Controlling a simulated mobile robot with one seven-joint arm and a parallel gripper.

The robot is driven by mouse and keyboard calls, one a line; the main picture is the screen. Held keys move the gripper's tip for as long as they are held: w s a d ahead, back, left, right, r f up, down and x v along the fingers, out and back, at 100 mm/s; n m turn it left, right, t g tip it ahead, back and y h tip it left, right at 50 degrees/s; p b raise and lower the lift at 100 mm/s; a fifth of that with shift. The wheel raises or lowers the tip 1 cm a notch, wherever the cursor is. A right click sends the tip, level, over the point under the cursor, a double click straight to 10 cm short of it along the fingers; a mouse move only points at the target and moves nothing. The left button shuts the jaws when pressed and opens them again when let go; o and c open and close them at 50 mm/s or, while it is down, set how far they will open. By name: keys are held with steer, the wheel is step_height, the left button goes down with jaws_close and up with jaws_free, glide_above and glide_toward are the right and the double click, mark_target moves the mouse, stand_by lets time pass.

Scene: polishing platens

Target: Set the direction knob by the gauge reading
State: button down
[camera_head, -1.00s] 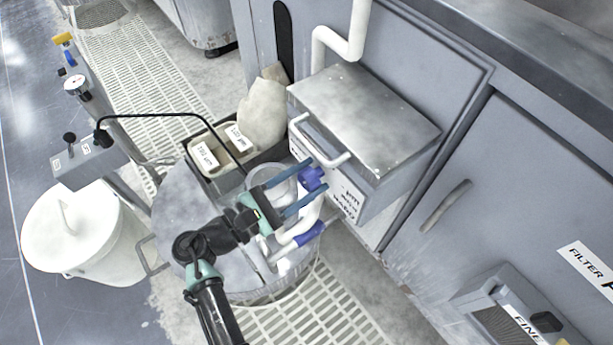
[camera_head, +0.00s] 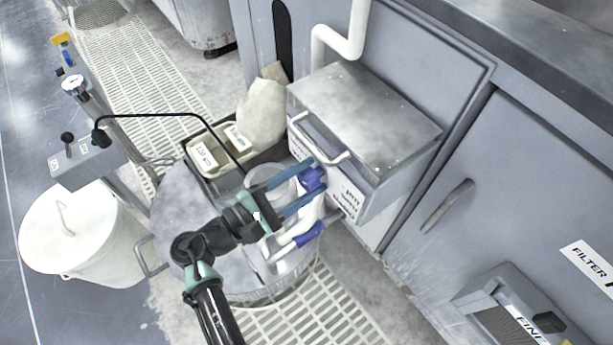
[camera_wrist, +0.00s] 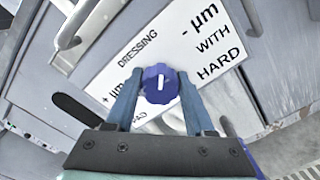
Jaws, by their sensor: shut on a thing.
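The blue knob (camera_wrist: 158,84) with a white pointer line sits in front of a white placard (camera_wrist: 120,65). The line points about straight up in the wrist view. The placard reads "DRESSING", "+ µm" and "PAD" to the left, and "- µm", "WITH HARD" to the right. My gripper (camera_wrist: 160,92) is shut on the knob, one blue finger on each side. In the head view the knob (camera_head: 312,179) is partly hidden by my fingers. A round white-faced gauge (camera_head: 74,84) stands at the far left; its reading is too small to make out.
A grey metal box (camera_head: 360,115) with a white handle sits just above the knob. Below are a round basin with white pipes and a blue-ended handle (camera_head: 308,235). Bins with labels (camera_head: 204,157) stand behind, a white lidded bucket (camera_head: 85,230) to the left.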

steer(key=shift+c, duration=1.3)
jaws_free()
steer(key=shift+a, duration=0.1)
steer(key=p+v, duration=0.1)
steer(key=v, duration=1.2)
steer(key=shift+p, duration=0.35)
